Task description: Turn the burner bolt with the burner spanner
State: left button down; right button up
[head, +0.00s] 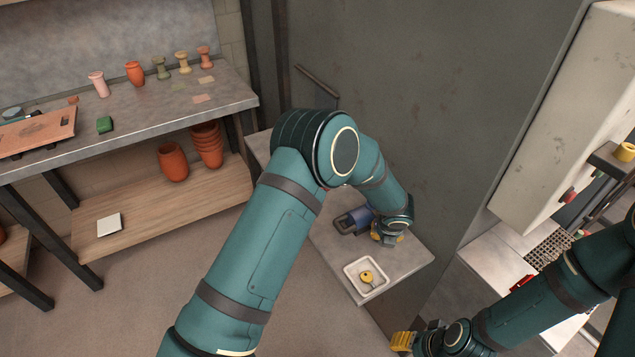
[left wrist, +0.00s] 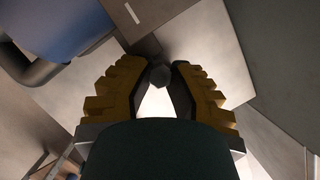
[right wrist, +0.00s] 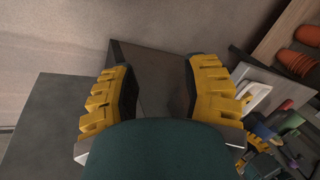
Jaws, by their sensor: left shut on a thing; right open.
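My left gripper (head: 388,240) is low over the grey bench top, beside a blue object with a dark handle (head: 355,220). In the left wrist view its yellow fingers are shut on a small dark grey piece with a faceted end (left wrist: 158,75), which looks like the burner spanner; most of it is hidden. My right gripper (head: 403,341) is open and empty at the bottom of the head view; its spread fingers show in the right wrist view (right wrist: 160,95). I cannot make out the burner bolt for certain.
A white tray (head: 353,272) with a round yellow piece (head: 366,277) stands near the bench's front edge. A table with several pots is at left. A tall grey wall (head: 430,90) stands behind the bench.

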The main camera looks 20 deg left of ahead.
pick_arm(q)
jog(key=m+h+p, duration=0.1)
jog(key=m+p, duration=0.1)
jog(key=m, duration=0.1)
jog(key=shift+a+r, duration=0.1)
jog(key=shift+r, duration=0.05)
jog(key=shift+m+p, duration=0.3)
jog(key=c, duration=0.9)
grip_release()
jog(key=shift+f, duration=0.2)
jog(key=shift+c, duration=1.1)
pick_arm(e)
jog(key=r, duration=0.1)
jog(key=w+r, duration=0.1)
jog(key=r, duration=0.1)
jog(key=shift+r, duration=0.1)
